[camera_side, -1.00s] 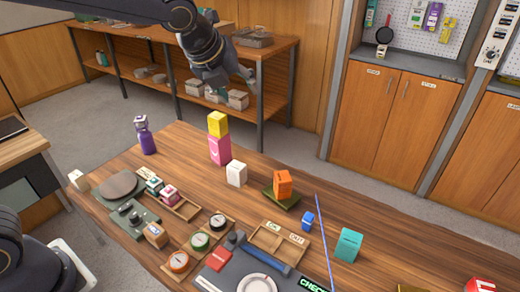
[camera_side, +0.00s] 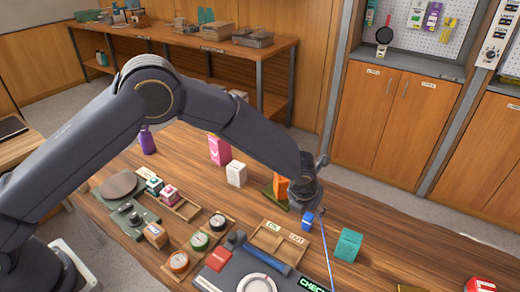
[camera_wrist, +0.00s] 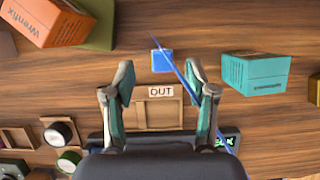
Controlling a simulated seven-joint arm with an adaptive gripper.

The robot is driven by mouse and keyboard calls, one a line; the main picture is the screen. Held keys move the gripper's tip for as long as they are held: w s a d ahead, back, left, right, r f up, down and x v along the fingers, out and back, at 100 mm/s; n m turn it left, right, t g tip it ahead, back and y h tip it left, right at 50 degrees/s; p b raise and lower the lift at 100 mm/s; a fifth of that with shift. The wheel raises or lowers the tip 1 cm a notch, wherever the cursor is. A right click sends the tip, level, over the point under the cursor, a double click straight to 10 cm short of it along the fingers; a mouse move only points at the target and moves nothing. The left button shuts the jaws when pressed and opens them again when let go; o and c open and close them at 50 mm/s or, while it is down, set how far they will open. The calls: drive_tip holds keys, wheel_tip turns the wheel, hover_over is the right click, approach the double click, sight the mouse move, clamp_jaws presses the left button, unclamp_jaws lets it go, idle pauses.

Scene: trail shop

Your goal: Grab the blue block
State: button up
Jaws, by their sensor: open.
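The small blue block (camera_side: 307,220) stands on the wooden table, in the side view just below my gripper (camera_side: 310,200), whose fingertips are hard to make out there. A thin blue line crosses the right edge of the block in the wrist view.
An orange box (camera_wrist: 48,20) on a green base and a teal box (camera_wrist: 255,72) stand on either side of the block. A wooden tray (camera_wrist: 160,112) marked OUT lies near the fingers. A pink box (camera_side: 219,150) and a white box (camera_side: 236,174) stand farther left.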

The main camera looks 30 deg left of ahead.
sight(309, 216)
drive_tip(key=x, duration=0.7)
drive_tip(key=shift+s+d+f, duration=0.15)
drive_tip(key=shift+s+f, duration=0.05)
clamp_jaws()
